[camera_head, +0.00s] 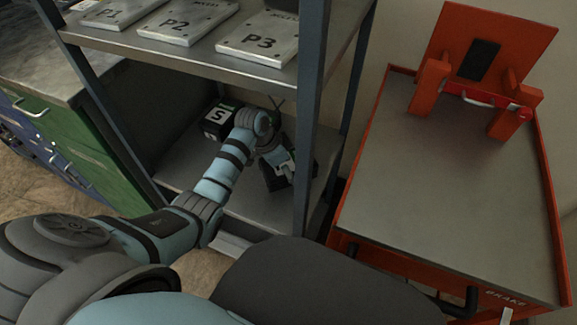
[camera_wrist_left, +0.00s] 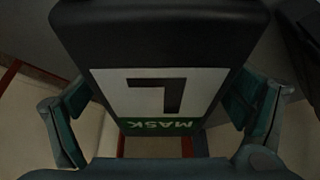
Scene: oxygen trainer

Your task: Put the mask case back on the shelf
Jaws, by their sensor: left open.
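A black mask case with a white label reading "L" and a green "MASK" strip (camera_wrist_left: 185,92) fills the middle of the left wrist view, its lettering upside down. In the head view a dark case (camera_head: 273,180), apparently the same one, is on the rack's lower shelf (camera_head: 250,207), partly hidden by my gripper. My left gripper (camera_head: 284,163) reaches in over it. In the left wrist view its fingers (camera_wrist_left: 160,118) are open, one on each side of the case, with gaps visible. My right gripper is not in view.
Another black case marked "S" (camera_head: 217,122) stands farther back left on the lower shelf. The upper shelf (camera_head: 180,55) holds plates marked P1, P2 and P3. A rack post (camera_head: 310,120) stands close right of my gripper. A red cart (camera_head: 450,190) with a mostly bare top is at right.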

